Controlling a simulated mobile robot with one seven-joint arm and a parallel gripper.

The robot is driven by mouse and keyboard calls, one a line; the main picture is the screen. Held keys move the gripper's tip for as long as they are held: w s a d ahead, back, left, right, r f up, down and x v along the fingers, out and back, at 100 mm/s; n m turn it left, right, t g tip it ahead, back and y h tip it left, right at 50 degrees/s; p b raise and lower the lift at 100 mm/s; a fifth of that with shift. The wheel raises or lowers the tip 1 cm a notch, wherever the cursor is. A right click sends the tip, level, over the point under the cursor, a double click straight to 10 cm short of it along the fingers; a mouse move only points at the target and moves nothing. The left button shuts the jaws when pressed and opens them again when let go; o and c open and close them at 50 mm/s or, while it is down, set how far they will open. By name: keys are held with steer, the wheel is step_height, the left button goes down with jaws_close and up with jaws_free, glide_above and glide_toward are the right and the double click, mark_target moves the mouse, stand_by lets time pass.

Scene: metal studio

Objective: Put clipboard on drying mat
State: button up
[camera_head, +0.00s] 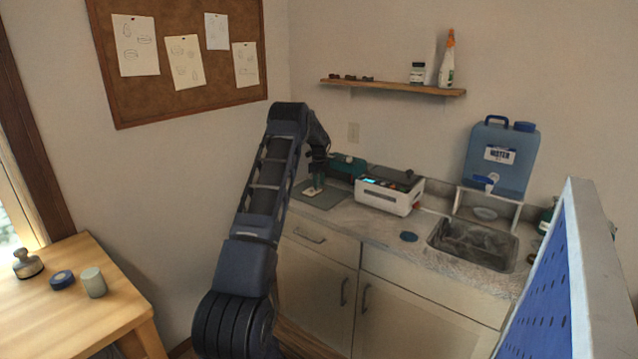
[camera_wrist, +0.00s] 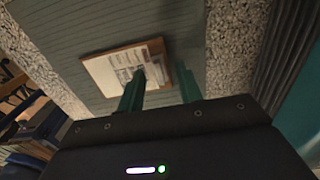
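The clipboard (camera_wrist: 105,70), a small brown board with white printed paper, lies on the grey ribbed drying mat (camera_wrist: 60,30) in the wrist view. My gripper (camera_wrist: 162,78) is above the clipboard's near right part. Its two green fingers are apart, with nothing clamped between them. Part of the clipboard is hidden behind the left finger. In the head view, my gripper (camera_head: 316,183) points down over the mat (camera_head: 322,203) at the counter's left end. The clipboard shows only as a small pale patch (camera_head: 312,191) under the fingers.
A white device (camera_head: 388,196) stands right of the mat. A wooden shelf (camera_head: 390,87) hangs above. A perforated blue panel (camera_head: 560,280) fills the right foreground.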

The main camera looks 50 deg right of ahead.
step_height(320, 180, up, 12)
stand_by(0.7)
